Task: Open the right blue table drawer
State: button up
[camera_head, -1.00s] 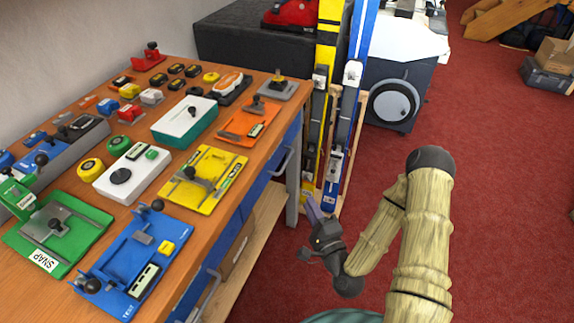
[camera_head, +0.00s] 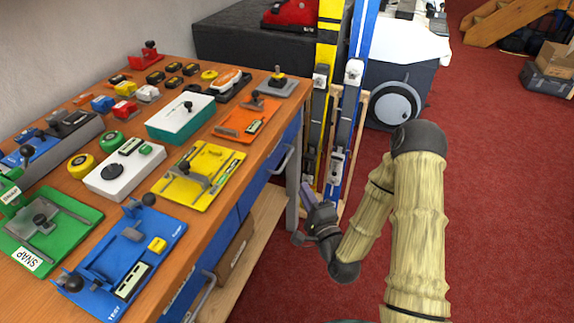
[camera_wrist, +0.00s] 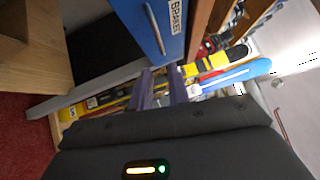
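The right blue drawer (camera_head: 262,178) is at the far end of the table's front and looks shut. Its grey bar handle (camera_head: 286,158) sticks out from its face. In the wrist view, a blue drawer front (camera_wrist: 140,14) with a white label and a metal handle (camera_wrist: 155,30) shows at the top. My gripper (camera_head: 307,194) is beside the table's far corner leg, just right of the drawer and lower than its handle. In the wrist view, the two purple fingers of my gripper (camera_wrist: 162,86) are apart with nothing between them. They do not touch the handle.
A second blue drawer with a handle (camera_head: 204,298) is nearer. A wooden lower shelf (camera_head: 255,235) lies below. Red floor is free at right.

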aim_at(287, 158)
jog(key=b+x, duration=0.4)
jog(key=x, duration=0.9)
jog(key=shift+w+a+r+b, duration=0.1)
jog(key=shift+w+b, duration=0.05)
jog(key=shift+b, duration=0.25)
grip_shut()
